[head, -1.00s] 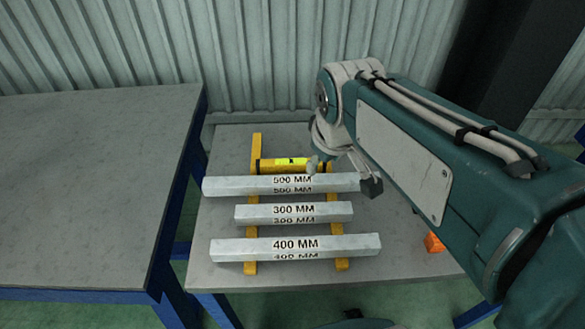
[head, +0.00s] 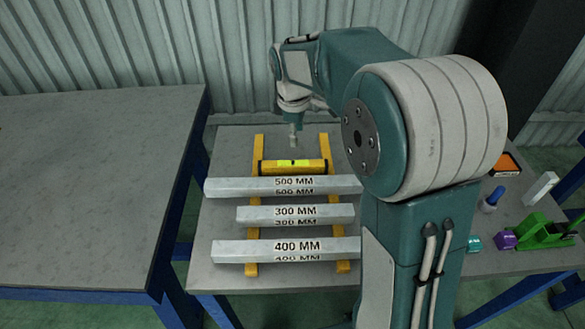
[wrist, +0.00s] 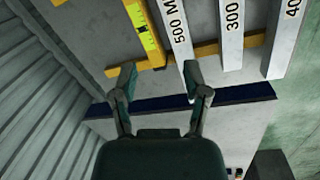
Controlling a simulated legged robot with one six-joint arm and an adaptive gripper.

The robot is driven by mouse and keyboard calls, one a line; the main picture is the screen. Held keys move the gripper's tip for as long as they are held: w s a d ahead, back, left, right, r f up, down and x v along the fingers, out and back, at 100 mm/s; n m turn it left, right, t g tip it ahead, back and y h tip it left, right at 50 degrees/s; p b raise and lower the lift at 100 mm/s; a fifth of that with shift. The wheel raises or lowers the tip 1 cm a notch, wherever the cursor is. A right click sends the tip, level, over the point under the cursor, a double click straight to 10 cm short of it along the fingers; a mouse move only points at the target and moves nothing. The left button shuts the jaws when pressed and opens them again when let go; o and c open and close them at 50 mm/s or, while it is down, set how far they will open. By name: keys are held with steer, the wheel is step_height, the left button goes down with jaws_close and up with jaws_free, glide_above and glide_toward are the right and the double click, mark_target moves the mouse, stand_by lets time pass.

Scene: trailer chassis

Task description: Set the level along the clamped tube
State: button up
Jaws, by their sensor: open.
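The yellow level (head: 270,167) with a bright lime window lies across two yellow rails (head: 258,145), behind the tube marked 500 MM (head: 230,187). The 300 MM tube (head: 250,214) and 400 MM tube (head: 232,252) lie in front of it, parallel. I cannot see which tube, if any, is clamped. My gripper (head: 294,143) is above the level in the head view. In the wrist view my gripper (wrist: 160,80) is open and empty, with the level (wrist: 137,18) and the 500 MM tube (wrist: 177,35) beyond its fingers.
The grey worktable (head: 215,270) holds the rails. Another grey table (head: 80,180) stands left across a gap. A green clamp-like tool (head: 545,233), purple block (head: 504,240), blue-topped bottle (head: 491,200) and white block (head: 540,188) sit at right. A corrugated wall is behind.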

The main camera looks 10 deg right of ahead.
mark_target(292, 163)
steer(key=w+f+n, duration=0.1)
steer(key=w+f, duration=0.1)
steer(key=w+f+n, duration=0.1)
steer(key=f, duration=0.1)
steer(key=w+f+n+g, duration=0.1)
steer(key=w+f, duration=0.1)
steer(key=f, duration=0.1)
steer(key=shift+w+a+f, duration=0.1)
steer(key=shift+w+a, duration=0.2)
steer(key=f, duration=0.5)
steer(key=shift+d+f, duration=0.35)
steer(key=shift+f, duration=0.05)
steer(key=f, duration=0.5)
steer(key=shift+w+d, duration=0.1)
steer(key=shift+d, duration=0.1)
jaws_close()
